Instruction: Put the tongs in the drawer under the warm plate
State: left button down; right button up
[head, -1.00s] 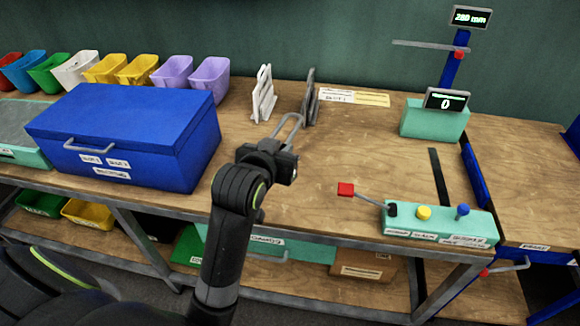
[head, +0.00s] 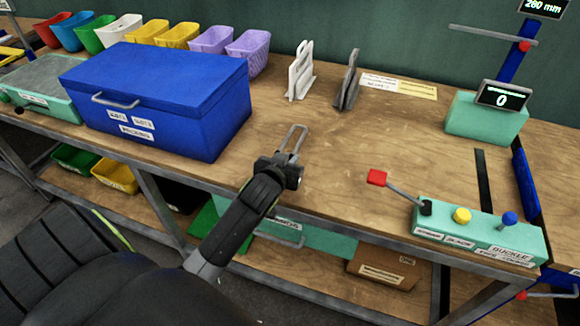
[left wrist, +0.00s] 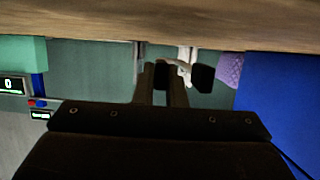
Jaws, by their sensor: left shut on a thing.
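The tongs (head: 293,141) are a grey narrow loop, held in my left gripper (head: 284,166) above the front part of the wooden bench, right of the blue box. The gripper is shut on them and their far end points to the back of the bench. A teal unit with a grey flat top (head: 40,73), perhaps the warm plate, stands at the far left. A teal drawer front with a handle (head: 335,240) shows below the bench top, partly hidden by my arm. My right gripper is not in view.
A large blue box (head: 215,120) stands left of the gripper. A white rack (head: 300,72) and a dark rack (head: 347,82) stand behind. A teal control box (head: 475,232) with a red-tipped lever is at right. The middle bench is clear.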

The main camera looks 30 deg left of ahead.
pick_arm(q)
jog(key=shift+f, duration=1.25)
jog(key=c, duration=1.5)
grip_release()
jog(key=shift+f, duration=0.15)
